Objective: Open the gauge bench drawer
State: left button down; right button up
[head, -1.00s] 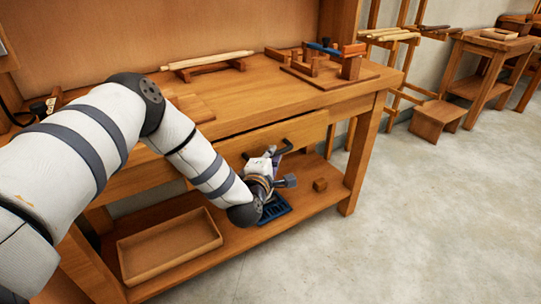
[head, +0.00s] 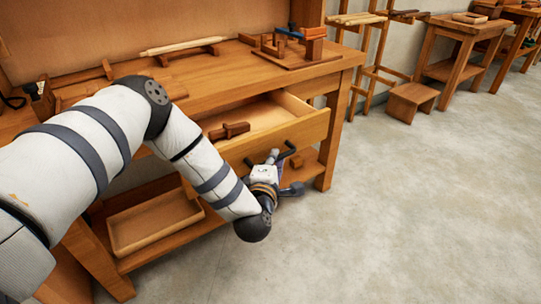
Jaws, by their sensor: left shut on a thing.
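The gauge bench (head: 335,70) is a wooden bench on the left with a lower shelf. Its drawer (head: 312,128) is pulled out toward me, so part of its pale inside shows. A dark handle (head: 290,149) is on the drawer front. My left gripper (head: 283,158) is shut on this handle in front of the drawer, with its fingers partly hidden. My left arm covers the left part of the drawer. My right gripper is not in view.
On the bench top are a pale rod on a rack (head: 184,47) and a wooden fixture (head: 297,50). A shallow tray (head: 150,222) and a small block (head: 297,161) are on the lower shelf. The floor in front is clear.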

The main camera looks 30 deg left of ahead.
pick_arm(q)
jog(key=shift+d, duration=0.1)
dwell(0.3)
jog(key=c, duration=1.7)
grip_release()
jog(key=shift+s, duration=0.1)
jog(key=shift+o, duration=0.2)
jog(key=shift+s, duration=0.1)
jog(key=v, duration=1.1)
jog(key=shift+s, duration=0.35)
jog(key=shift+d+r, duration=0.1)
jog(key=shift+d, duration=0.05)
